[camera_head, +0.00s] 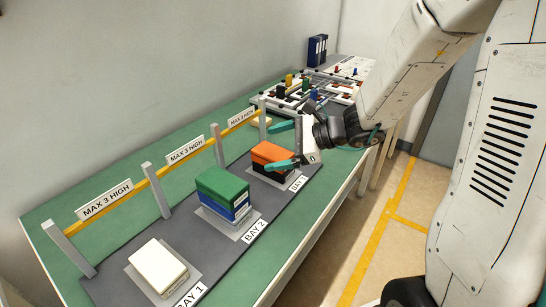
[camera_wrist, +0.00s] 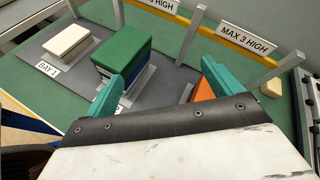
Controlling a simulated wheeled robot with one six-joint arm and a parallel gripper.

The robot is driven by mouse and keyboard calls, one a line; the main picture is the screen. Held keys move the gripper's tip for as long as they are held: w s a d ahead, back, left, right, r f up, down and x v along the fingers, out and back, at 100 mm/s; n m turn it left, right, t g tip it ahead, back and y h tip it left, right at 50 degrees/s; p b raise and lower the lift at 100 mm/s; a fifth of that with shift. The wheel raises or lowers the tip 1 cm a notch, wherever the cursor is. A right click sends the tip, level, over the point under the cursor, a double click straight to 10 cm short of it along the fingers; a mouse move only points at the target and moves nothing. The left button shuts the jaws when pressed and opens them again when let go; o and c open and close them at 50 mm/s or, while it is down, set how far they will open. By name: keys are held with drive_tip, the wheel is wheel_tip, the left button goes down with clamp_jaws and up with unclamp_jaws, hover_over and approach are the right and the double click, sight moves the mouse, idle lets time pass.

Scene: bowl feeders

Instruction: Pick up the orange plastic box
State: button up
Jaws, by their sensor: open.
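The orange plastic box (camera_head: 268,152) lies on top of a black box (camera_head: 261,169) in the far bay of the grey mat. My gripper (camera_head: 284,145) is open and empty, with teal fingers. In the head view its fingers overlap the right side of the orange box; I cannot tell whether they touch it. In the wrist view the orange box (camera_wrist: 203,91) shows only as a small piece just inside the right finger, mostly hidden by my gripper (camera_wrist: 164,72).
A green box (camera_head: 222,184) tops a blue one (camera_head: 228,208) in bay 2. A cream box (camera_head: 157,267) lies in bay 1. A yellow rail (camera_head: 210,142) on grey posts, with "MAX 3 HIGH" signs, runs behind the bays. Small parts and blue binders (camera_head: 317,49) stand farther back.

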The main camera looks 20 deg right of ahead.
sight(274, 152)
drive_tip(key=w+d+f+m+t+h, duration=0.3)
drive_tip(key=w+d+f+m+t, duration=0.1)
drive_tip(key=w+d+f+m, duration=0.4)
drive_tip(key=shift+m, duration=0.5)
drive_tip(key=x, duration=0.7)
drive_tip(key=shift+s+a+f, duration=0.2)
drive_tip(key=shift+a+f, duration=0.1)
drive_tip(key=shift+f, duration=0.1)
drive_tip(key=c, duration=1.2)
